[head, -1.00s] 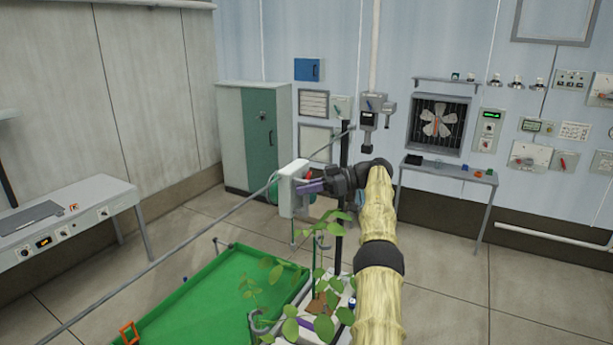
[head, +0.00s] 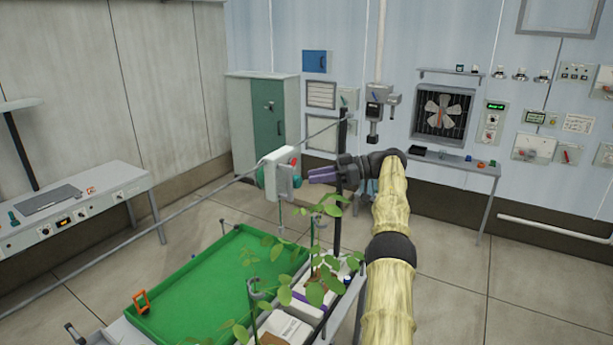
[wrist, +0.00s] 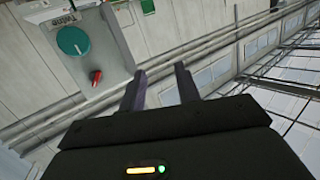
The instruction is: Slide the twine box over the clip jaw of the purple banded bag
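The twine box (head: 274,176) is a pale box with a green dial and a red knob, up at the grey line. Below, among leafy plants, a pale bag with a purple band (head: 306,299) lies in the trough. Grey clips stand among the stems; leaves partly hide them, and I cannot tell which jaw belongs to this bag.
A green tray (head: 205,290) with an orange piece (head: 141,301) lies left of the plants. A dark post (head: 339,215) stands behind my gripper. The grey line (head: 190,213) crosses diagonally. A control bench (head: 80,215) stands left; a shelf table (head: 455,167) stands at right.

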